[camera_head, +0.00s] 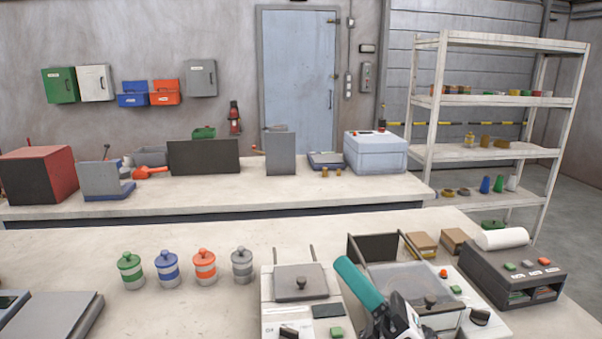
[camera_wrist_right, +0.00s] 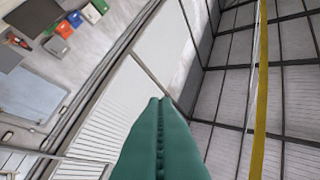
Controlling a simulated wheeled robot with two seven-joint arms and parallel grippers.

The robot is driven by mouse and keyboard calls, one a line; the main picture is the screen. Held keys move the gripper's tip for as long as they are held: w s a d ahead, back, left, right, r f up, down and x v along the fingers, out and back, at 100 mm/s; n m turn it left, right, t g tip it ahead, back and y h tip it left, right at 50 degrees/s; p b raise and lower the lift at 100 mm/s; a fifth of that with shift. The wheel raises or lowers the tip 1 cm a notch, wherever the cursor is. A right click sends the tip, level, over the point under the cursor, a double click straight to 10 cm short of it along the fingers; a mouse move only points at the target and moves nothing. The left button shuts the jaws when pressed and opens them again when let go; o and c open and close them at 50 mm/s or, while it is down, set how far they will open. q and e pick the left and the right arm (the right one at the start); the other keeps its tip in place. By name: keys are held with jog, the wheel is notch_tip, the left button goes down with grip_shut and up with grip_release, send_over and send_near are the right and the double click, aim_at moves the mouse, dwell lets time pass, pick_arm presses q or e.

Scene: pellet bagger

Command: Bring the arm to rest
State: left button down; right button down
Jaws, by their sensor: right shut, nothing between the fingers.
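My right gripper (camera_head: 345,266) comes in at the bottom of the head view, its teal fingers pointing up and to the left. It is held in front of a machine with a clear lid (camera_head: 400,280) and hides part of it. In the right wrist view the teal fingers (camera_wrist_right: 158,105) are pressed together with nothing between them. That view is tilted and looks toward the wall and ceiling. My left gripper is in neither view.
On the near table stand several banded jars (camera_head: 205,267), a white machine with a grey lid (camera_head: 301,283) and a dark printer-like box (camera_head: 513,274) with a paper roll. Behind are a second bench (camera_head: 300,192) and a white shelf rack (camera_head: 434,130). Bare tabletop lies behind the jars.

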jog(key=w+d+f+m+t+h, duration=0.15)
jog(key=d+f+m+h, duration=0.35)
jog(key=f+m+h, duration=0.5)
jog(key=w+d+f+m+t+h, duration=0.15)
jog(key=d+f+m+h, duration=0.45)
jog(key=m, duration=0.8)
jog(key=s+d+f+m+g+h, duration=0.35)
jog(key=f+m+g, duration=0.25)
jog(key=f, duration=0.3)
jog(key=s+f+m+g, duration=0.7)
jog(key=s+f+g, duration=0.45)
jog(key=s, duration=0.75)
notch_tip(320, 180, down, 29)
jog(key=s, duration=0.1)
jog(key=s+d+f, duration=0.2)
jog(key=s+f, duration=1.3)
jog(key=s, duration=0.1)
jog(key=shift+d, duration=0.15)
